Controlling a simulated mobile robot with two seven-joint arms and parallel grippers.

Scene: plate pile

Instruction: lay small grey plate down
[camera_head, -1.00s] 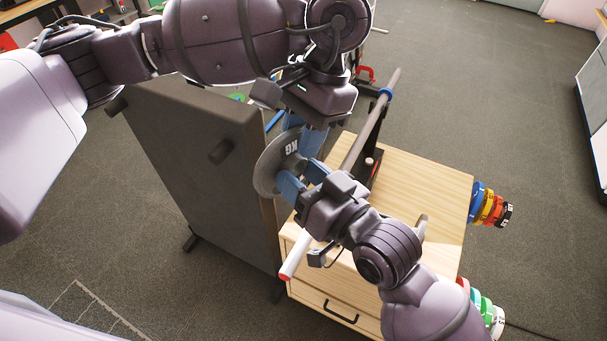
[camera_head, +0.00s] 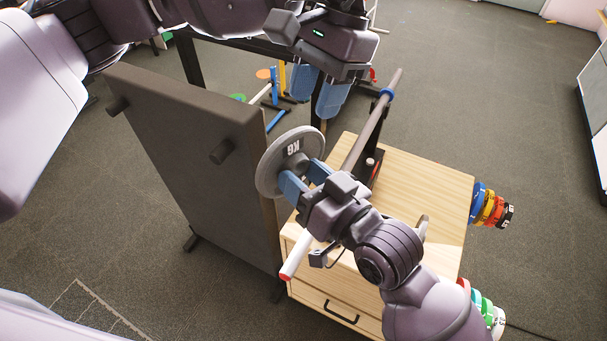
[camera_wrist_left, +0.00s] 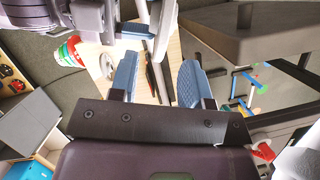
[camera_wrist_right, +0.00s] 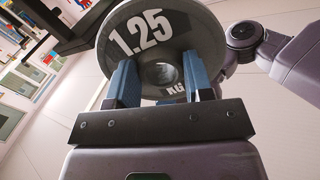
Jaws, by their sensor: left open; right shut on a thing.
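The small grey plate (camera_head: 270,160) is a disc with white "KG" lettering; in the right wrist view (camera_wrist_right: 205,45) it also reads "1.25". My right gripper (camera_head: 305,178) is shut on it and holds it up in the air, tilted, beside the dark upright board and left of the wooden cabinet. My left gripper (camera_head: 318,95) is open and empty, above and to the right of the plate, apart from it. Its two blue fingers also show spread in the left wrist view (camera_wrist_left: 157,80).
A wooden cabinet (camera_head: 425,190) carries a grey bar (camera_head: 365,140) on a dark stand. A dark board with pegs (camera_head: 180,150) stands at left. Coloured plates (camera_head: 490,205) hang at the cabinet's right side. Part of the cabinet top is bare.

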